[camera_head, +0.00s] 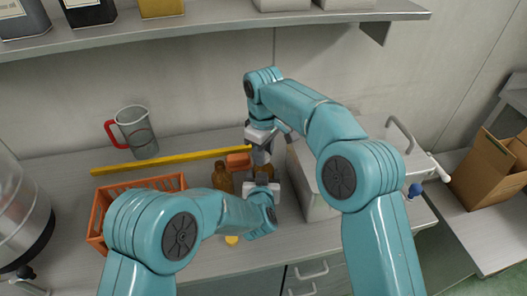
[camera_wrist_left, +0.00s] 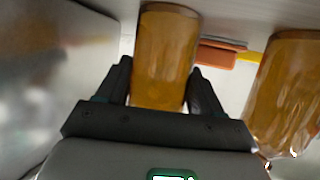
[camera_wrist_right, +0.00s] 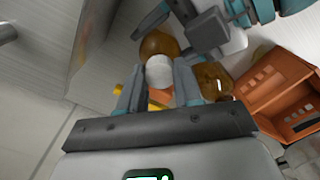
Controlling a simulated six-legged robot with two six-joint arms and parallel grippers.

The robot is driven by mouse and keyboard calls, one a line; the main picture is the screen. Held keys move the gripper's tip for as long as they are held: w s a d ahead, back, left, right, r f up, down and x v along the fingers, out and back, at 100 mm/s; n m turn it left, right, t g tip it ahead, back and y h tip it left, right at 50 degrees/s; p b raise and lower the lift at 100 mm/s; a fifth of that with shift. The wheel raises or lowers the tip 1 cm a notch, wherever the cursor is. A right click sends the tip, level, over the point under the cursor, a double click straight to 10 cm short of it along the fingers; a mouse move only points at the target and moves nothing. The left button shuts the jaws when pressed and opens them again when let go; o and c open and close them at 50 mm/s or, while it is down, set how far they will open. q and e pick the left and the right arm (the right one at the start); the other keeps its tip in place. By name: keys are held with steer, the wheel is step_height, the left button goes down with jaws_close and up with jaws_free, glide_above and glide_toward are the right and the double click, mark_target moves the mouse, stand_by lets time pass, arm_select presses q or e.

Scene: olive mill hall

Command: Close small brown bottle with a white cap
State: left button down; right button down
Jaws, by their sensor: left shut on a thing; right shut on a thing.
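A small brown bottle (camera_wrist_left: 166,60) stands between the fingers of my left gripper (camera_wrist_left: 163,95), which is shut on its body. In the head view the bottle (camera_head: 266,173) is mostly hidden by my grippers. My right gripper (camera_wrist_right: 159,85) is above the bottle and shut on a white cap (camera_wrist_right: 159,70). In the right wrist view the cap overlaps the bottle's top (camera_wrist_right: 158,45); I cannot tell whether it is seated on the neck. In the head view my left gripper (camera_head: 262,183) is just below my right gripper (camera_head: 261,157).
A second brown bottle (camera_head: 222,179) stands close on the left. An orange crate (camera_head: 98,215), an orange block (camera_head: 238,161), a yellow bar (camera_head: 170,161) and a jug (camera_head: 135,131) share the counter. A pale metal box (camera_head: 311,195) is close on the right. A shelf (camera_head: 220,22) hangs above.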

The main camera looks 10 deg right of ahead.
steer(key=m, duration=1.2)
steer(key=shift+f+m, duration=0.1)
steer(key=shift+m, duration=0.3)
steer(key=c, duration=0.8)
jaws_free()
steer(key=shift+r, duration=2.3)
